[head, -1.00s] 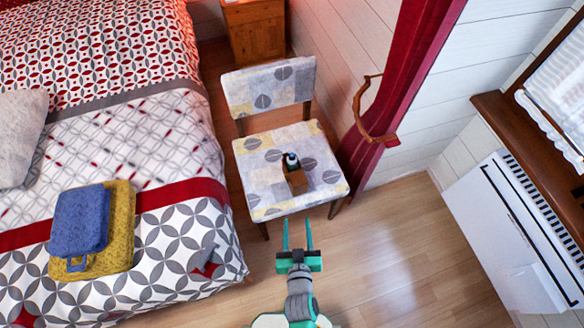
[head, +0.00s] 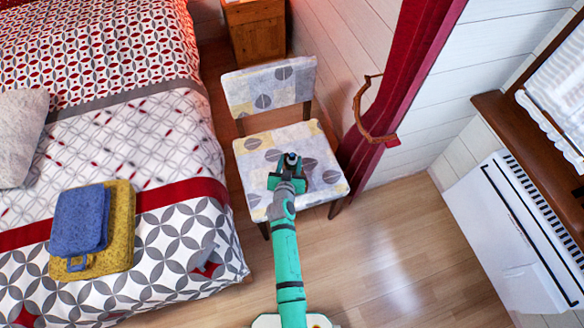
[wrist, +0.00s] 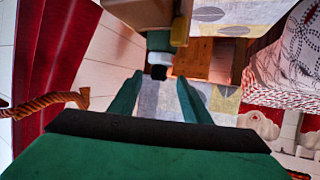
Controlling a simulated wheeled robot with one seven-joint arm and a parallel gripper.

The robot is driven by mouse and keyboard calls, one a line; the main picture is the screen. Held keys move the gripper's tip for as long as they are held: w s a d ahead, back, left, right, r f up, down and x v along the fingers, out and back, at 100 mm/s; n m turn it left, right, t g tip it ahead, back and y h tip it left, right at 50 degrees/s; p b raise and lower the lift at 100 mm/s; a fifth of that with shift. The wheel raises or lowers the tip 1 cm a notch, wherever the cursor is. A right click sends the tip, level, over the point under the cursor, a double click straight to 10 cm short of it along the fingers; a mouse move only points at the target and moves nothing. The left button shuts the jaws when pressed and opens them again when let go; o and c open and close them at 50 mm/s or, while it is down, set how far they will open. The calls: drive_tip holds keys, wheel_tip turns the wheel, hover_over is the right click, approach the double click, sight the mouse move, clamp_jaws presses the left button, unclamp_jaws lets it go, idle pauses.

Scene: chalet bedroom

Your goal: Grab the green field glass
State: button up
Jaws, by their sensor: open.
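In the head view only a small dark and pale part (head: 291,158) shows at the tip of my arm, above the chair seat (head: 318,168). My gripper (wrist: 158,98) is open, with one green finger on each side of the black end. It also shows in the head view (head: 288,175). No contact is visible.
The patterned chair stands between the bed (head: 170,130) and a red curtain (head: 410,90). Blue and yellow folded cloths (head: 100,225) lie on the bed. The floor (head: 390,250) at right is clear.

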drive_tip(key=shift+f+x, duration=0.15)
drive_tip(key=shift+x, duration=1.9)
drive_tip(key=shift+f+x, duration=0.15)
drive_tip(key=shift+x, duration=1.95)
drive_tip(key=shift+s+d, duration=0.1)
drive_tip(key=shift+s, duration=0.05)
